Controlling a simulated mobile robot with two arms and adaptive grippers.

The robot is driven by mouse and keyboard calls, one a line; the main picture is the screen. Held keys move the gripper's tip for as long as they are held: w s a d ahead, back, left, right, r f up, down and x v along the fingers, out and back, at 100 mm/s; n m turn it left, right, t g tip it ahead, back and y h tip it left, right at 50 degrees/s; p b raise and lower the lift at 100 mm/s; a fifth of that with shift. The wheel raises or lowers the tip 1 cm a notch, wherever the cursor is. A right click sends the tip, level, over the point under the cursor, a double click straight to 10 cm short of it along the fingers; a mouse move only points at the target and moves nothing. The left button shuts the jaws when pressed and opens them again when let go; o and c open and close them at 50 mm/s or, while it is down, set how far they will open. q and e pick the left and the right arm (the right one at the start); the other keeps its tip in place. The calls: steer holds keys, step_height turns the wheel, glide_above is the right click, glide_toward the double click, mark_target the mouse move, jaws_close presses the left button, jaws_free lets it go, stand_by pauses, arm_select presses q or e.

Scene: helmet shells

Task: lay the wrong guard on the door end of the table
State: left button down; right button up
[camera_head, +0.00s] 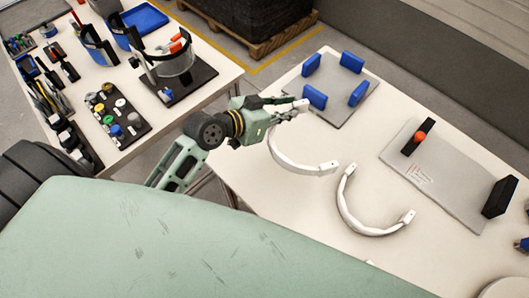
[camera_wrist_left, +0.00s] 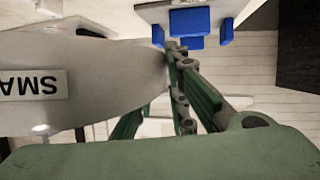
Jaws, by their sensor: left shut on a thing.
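My left gripper (camera_head: 293,109) is shut on one end of a white curved guard (camera_head: 287,160), which hangs in an arc toward the lower right. In the left wrist view this guard (camera_wrist_left: 110,70) fills the left side, close to the camera, with an upside-down label (camera_wrist_left: 32,85) starting "SMA". A second white curved guard (camera_head: 352,215) lies on the table (camera_head: 300,225) to the right of the held one. I cannot tell whether the held guard touches the table. My right gripper is not in view.
A grey plate (camera_head: 335,95) with several blue blocks is at the table's far end. A grey board (camera_head: 440,170) with black blocks and an orange knob lies at right. A second table (camera_head: 190,110) at left carries tools and a clear visor. A pallet (camera_head: 260,40) stands behind.

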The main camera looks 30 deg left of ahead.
mark_target(295, 107)
arm_select(q)
steer(key=shift+w+d+r+n+t+y, duration=0.15)
steer(key=shift+w+d+n+y, duration=0.1)
steer(key=shift+w+d, duration=0.35)
steer(key=shift+w+d+r+n+t+y, duration=0.15)
steer(key=shift+w+d+n+y, duration=0.1)
steer(key=shift+w+d, duration=0.3)
steer(key=shift+w+a+f, duration=0.1)
steer(key=shift+w, duration=0.05)
steer(key=s+a+f, duration=0.1)
steer(key=a+f, duration=0.1)
steer(key=a, duration=0.1)
steer(key=s+a+f, duration=0.1)
steer(key=a+f, duration=0.1)
steer(key=a, duration=0.2)
steer(key=s+a+f, duration=0.1)
steer(key=a+f, duration=0.2)
steer(key=a, duration=0.1)
steer(key=shift+s+f, duration=0.1)
steer(key=shift+s, duration=0.1)
steer(key=shift+f, duration=1.95)
steer(key=shift+f+b, duration=0.6)
steer(key=shift+b, duration=0.45)
